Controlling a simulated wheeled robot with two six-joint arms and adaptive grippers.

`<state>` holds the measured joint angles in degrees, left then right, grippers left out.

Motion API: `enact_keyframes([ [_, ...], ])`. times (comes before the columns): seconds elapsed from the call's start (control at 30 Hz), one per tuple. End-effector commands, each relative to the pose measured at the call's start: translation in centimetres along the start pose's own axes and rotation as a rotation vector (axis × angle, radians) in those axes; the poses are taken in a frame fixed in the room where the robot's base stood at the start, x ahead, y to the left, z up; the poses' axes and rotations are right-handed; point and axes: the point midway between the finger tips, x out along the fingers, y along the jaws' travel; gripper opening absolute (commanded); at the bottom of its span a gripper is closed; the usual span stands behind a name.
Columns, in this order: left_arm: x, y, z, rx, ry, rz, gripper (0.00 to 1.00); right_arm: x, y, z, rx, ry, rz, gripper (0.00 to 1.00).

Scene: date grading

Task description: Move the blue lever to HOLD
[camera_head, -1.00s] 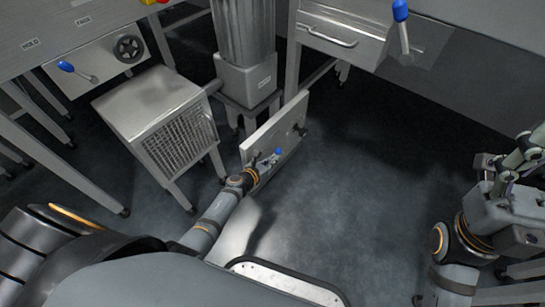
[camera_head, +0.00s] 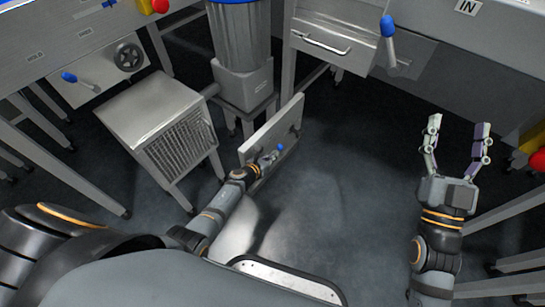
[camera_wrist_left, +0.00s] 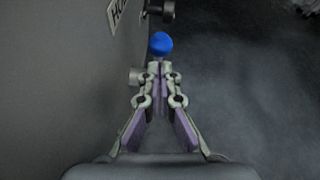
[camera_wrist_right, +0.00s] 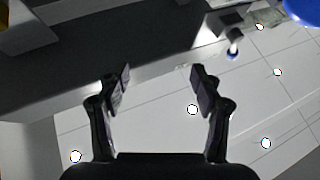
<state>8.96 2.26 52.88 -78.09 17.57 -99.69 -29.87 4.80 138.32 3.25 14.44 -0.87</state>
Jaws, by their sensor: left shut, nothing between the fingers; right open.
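A blue lever knob (camera_head: 280,148) stands out beside an upright grey panel (camera_head: 255,149) low in the middle of the head view. My left gripper (camera_head: 269,160) is at this lever, its fingers shut with nothing between them. In the left wrist view the blue knob (camera_wrist_left: 161,44) is just beyond the closed fingertips (camera_wrist_left: 160,69); whether they touch the lever is not clear. A partly cut-off label reading "HO" (camera_wrist_left: 118,13) is on the panel at the top. My right gripper (camera_head: 458,128) is open and empty at the right, over the floor.
Other blue-knobbed levers are on the left bench (camera_head: 68,77) and the right bench (camera_head: 387,25). A mesh-sided metal box on legs (camera_head: 160,115) stands left of the panel. A column with a blue top (camera_head: 240,50) is behind it. Open floor (camera_head: 350,190) lies right of the panel.

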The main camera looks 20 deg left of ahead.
Motion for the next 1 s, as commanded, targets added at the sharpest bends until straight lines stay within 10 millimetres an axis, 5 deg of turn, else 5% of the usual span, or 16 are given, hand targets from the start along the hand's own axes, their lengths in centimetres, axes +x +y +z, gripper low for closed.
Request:
enact_keyframes([
  [1.0, 1.0, -0.3, 1.7, 0.000, -0.010, -0.002, 0.00, -0.3, 0.0, 1.9, 0.006, -0.082, 0.002, 0.66],
])
